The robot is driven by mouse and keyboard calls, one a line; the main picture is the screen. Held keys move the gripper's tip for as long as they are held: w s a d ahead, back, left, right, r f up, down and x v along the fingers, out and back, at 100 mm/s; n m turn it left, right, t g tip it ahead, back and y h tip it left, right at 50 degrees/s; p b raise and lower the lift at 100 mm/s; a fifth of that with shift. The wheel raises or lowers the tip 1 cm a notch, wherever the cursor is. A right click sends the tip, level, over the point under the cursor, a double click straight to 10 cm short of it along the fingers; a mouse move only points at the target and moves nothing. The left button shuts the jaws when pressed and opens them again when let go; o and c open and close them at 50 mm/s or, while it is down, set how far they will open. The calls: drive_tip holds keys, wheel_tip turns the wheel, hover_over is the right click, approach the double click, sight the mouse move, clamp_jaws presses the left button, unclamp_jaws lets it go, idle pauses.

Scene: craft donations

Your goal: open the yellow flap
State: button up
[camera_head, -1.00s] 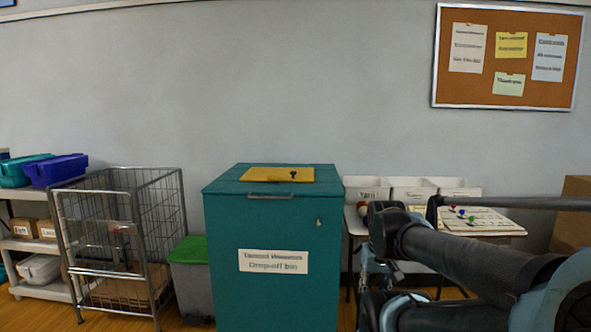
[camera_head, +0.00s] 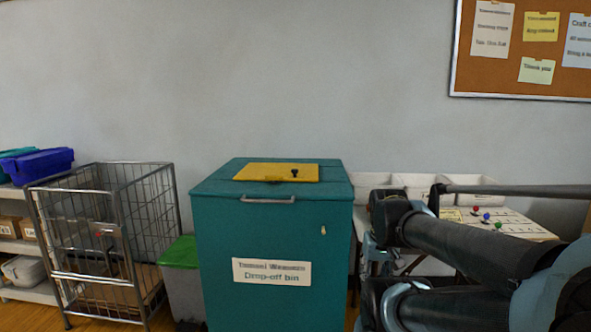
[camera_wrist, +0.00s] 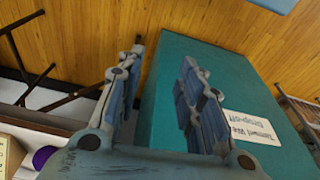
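The yellow flap (camera_head: 262,172) lies flat and closed in the top of the teal drop-off bin (camera_head: 215,250). A small black knob (camera_head: 294,172) stands on the flap near its right edge. A grey handle (camera_head: 268,200) is on the bin's upper front edge. In the wrist view my gripper (camera_wrist: 161,60) is open, with its two fingers apart and nothing between them. The bin (camera_wrist: 228,80) with its white label (camera_wrist: 250,126) shows behind and right of the fingers. The flap is not visible in the wrist view. My gripper is right of the bin, away from the flap.
A wire cart (camera_head: 100,240) and a green-lidded grey bin (camera_head: 183,275) stand left of the teal bin. A table with white trays (camera_head: 372,181) and pins on a board (camera_head: 520,226) is at the right, partly behind my arm.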

drive_tip(key=shift+o, duration=0.3)
wheel_tip(320, 180, up, 2)
drive_tip(key=shift+a+r, duration=0.1)
drive_tip(key=shift+a, duration=0.05)
wheel_tip(320, 180, up, 35)
drive_tip(key=n+t+y, duration=0.1)
drive_tip(key=n+y, duration=0.2)
drive_tip(key=n, duration=0.5)
hover_over(295, 170)
drive_tip(key=s+d, duration=0.5)
drive_tip(key=x, duration=1.7)
drive_tip(key=shift+w+a+r, duration=0.1)
drive_tip(key=shift+w+a, duration=0.1)
drive_tip(key=shift+w, duration=0.05)
drive_tip(key=shift+c, duration=0.3)
clamp_jaws()
